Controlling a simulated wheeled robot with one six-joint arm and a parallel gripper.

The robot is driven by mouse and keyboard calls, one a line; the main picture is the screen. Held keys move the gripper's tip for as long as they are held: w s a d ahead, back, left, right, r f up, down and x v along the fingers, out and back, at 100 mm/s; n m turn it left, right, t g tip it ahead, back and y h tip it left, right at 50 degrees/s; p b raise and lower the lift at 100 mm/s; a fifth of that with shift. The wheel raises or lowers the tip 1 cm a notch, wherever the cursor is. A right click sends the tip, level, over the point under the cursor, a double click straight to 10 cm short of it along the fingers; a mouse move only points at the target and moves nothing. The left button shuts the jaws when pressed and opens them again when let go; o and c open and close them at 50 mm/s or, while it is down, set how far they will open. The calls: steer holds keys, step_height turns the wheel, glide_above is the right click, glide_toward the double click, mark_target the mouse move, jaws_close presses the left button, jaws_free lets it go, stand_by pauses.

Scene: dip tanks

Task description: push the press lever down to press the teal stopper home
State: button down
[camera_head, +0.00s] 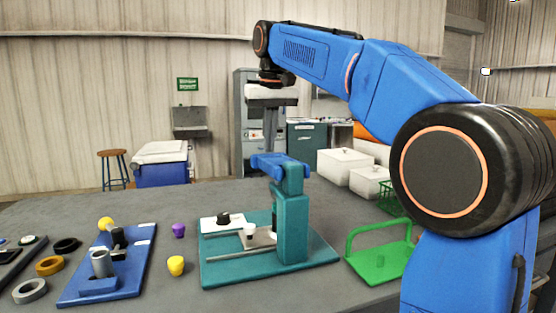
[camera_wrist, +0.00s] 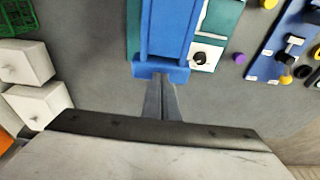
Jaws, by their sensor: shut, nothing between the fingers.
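The press has a teal base (camera_head: 225,272), a teal column (camera_head: 292,220) and a blue press lever (camera_head: 280,164) on top of the column. The lever looks about level in the head view. In the wrist view the lever (camera_wrist: 165,35) runs away from me and ends in a wider blue crossbar. My gripper (camera_head: 270,148) is shut and empty, its fingers pointing down at the lever's far end. In the wrist view its fingertips (camera_wrist: 161,80) show beside the crossbar; whether they touch it I cannot tell. I cannot make out the teal stopper.
A white plate with a black knob (camera_head: 223,218) lies on the press base. A blue fixture board (camera_head: 130,275), purple (camera_head: 178,230) and yellow (camera_head: 176,266) pieces and several rings are left. A green handled tray (camera_head: 375,268) and white boxes (camera_head: 345,165) are right.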

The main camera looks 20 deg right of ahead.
mark_target(270, 155)
steer(key=shift+f, duration=1.65)
steer(key=shift+s+f, duration=0.15)
steer(key=shift+f, duration=0.35)
steer(key=shift+r, duration=0.1)
stand_by(0.3)
step_height(270, 155, up, 13)
stand_by(1.6)
stand_by(0.4)
